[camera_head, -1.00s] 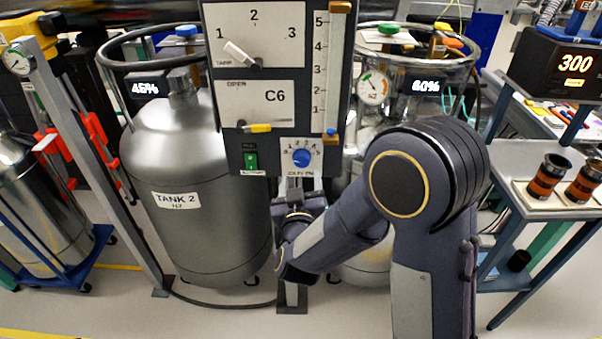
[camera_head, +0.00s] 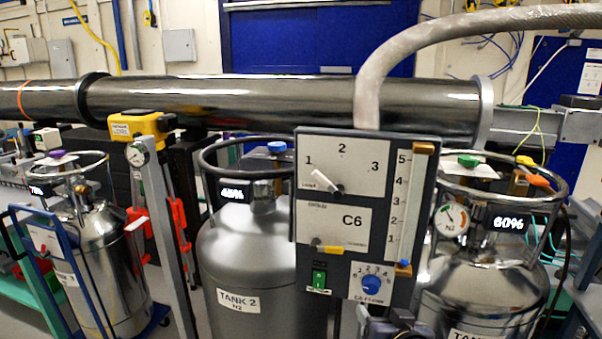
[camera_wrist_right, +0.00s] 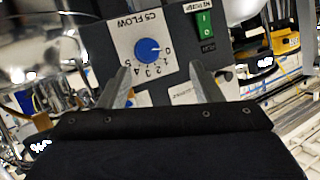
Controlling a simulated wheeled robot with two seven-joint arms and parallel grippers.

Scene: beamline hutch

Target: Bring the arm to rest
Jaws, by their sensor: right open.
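My right gripper (camera_head: 378,318) shows only in part at the bottom edge of the head view, just below the control panel (camera_head: 312,215). In the right wrist view my right gripper (camera_wrist_right: 162,82) has its two fingers spread apart with nothing between the tips. The panel's blue flow knob (camera_wrist_right: 147,51) lies just beyond the fingers there, and I see no grip on it. The knob also shows in the head view (camera_head: 371,284). A green switch (camera_wrist_right: 205,22) is beside it. Most of my right arm is out of the head view. My left gripper is not in view.
TANK 2 (camera_head: 245,265) stands behind the panel, with another tank (camera_head: 485,290) to the right and a smaller one (camera_head: 108,260) at left. A large horizontal pipe (camera_head: 250,100) crosses behind. A grey hose (camera_head: 430,38) arches above the panel.

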